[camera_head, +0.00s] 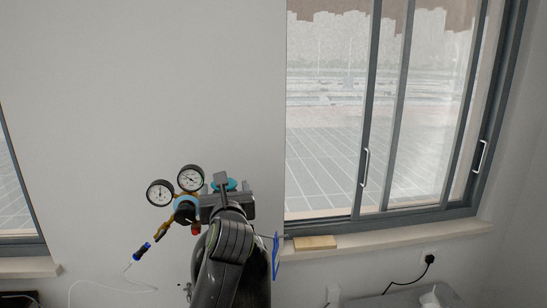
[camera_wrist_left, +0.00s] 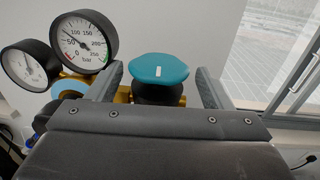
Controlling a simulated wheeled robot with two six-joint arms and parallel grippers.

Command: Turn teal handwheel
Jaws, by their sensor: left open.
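The teal handwheel (camera_wrist_left: 158,69) is a rounded knob with a white mark on top, seated on a dark collar of the brass regulator. In the left wrist view it lies between the two fingers of my left gripper (camera_wrist_left: 160,85), with gaps on both sides. The gripper is open around it. In the head view the handwheel (camera_head: 230,184) shows partly behind my left gripper (camera_head: 220,184), whose arm hides part of the regulator. Two round gauges (camera_head: 190,178) stand left of the handwheel. My right gripper is in neither view.
A wide wall is clear on the left. A window with dark frames (camera_head: 365,150) and a sill (camera_head: 400,228) stands at the right, with a small wooden block (camera_head: 315,243) on the sill. A blue-tipped hose fitting (camera_head: 142,251) hangs from the regulator.

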